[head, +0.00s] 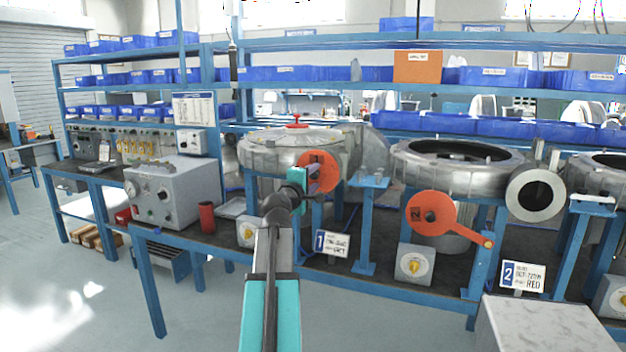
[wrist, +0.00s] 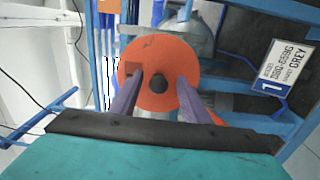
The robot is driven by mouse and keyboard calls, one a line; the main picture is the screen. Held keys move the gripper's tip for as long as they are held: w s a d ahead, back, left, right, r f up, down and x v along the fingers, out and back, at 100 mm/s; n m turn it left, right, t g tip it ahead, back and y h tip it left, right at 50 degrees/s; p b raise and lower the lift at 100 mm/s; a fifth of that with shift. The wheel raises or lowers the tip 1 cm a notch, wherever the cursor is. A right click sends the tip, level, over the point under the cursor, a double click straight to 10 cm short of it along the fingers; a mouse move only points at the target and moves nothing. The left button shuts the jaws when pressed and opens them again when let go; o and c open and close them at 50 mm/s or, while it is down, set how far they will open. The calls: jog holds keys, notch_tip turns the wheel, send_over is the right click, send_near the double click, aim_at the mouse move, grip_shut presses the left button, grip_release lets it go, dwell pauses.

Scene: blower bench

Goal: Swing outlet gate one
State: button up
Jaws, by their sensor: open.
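Outlet gate one is an orange round plate (head: 319,171) on the outlet of the left blower (head: 290,150), above the placard marked 1 (head: 332,243). In the wrist view the gate's orange disc (wrist: 150,55) faces me, with a dark hub at its centre. My gripper (head: 303,178) is in front of the gate and covers part of it. Some orange shows right of the right finger; the gate's handle is not clear.
A second orange gate (head: 432,214) with a handle arm stands at the middle blower, near placard 2 (head: 522,277). A blue post stand (head: 368,222) is right of gate one. A grey control box (head: 178,190) and red cylinder (head: 207,217) are left.

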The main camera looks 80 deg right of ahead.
jog(key=w+a+b, duration=0.1)
jog(key=a+b, duration=0.3)
jog(key=a, duration=0.9)
jog(key=shift+w+a, duration=0.2)
jog(key=shift+a, duration=0.15)
dwell(0.4)
dwell(0.4)
